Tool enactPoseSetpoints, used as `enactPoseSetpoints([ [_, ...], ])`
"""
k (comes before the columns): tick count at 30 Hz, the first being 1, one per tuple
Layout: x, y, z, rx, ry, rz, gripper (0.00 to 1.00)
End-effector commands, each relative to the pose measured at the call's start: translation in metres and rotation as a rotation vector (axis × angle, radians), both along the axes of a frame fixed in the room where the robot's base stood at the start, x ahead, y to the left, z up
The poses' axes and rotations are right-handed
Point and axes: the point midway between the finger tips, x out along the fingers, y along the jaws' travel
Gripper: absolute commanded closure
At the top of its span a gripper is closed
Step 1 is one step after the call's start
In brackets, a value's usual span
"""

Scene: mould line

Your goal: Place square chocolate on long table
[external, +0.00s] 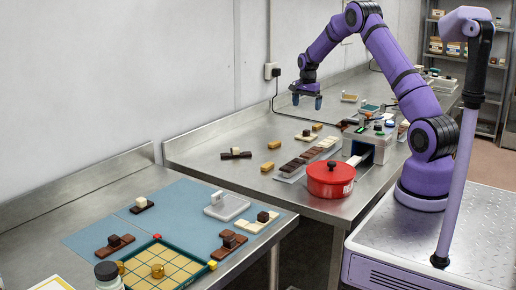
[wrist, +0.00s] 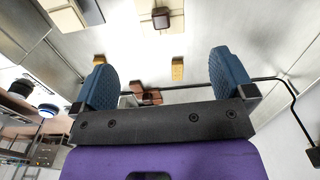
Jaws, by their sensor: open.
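My gripper (external: 306,100) is open and empty, raised above the far part of the long table (external: 215,153). In the wrist view its two blue fingertips (wrist: 165,82) stand wide apart. Small dark blocks that look like square chocolates show in several places: one on a cream bar (external: 262,216) on the near table, one on a brown bar (external: 113,240) beside it. In the wrist view a dark square piece (wrist: 161,17) sits on a cream bar, and a brown piece (wrist: 148,96) shows between the fingers, partly hidden by my gripper. I cannot tell which is meant.
A red lidded pot (external: 330,180), a tray of bars (external: 306,155) and a grey machine (external: 370,143) stand on the long table. Gold blocks (external: 274,144) lie near its middle. The near table holds blue mats (external: 180,225) and a yellow grid board (external: 165,268).

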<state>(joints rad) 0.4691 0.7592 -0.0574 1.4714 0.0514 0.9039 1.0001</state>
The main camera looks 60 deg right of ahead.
Motion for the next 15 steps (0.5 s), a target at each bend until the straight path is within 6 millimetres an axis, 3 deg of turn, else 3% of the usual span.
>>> enactPoseSetpoints([
  [8,-0.024,0.072,0.103,-0.032,-0.069,0.227,0.00],
  [15,-0.072,0.143,0.181,-0.068,-0.128,0.460,0.00],
])
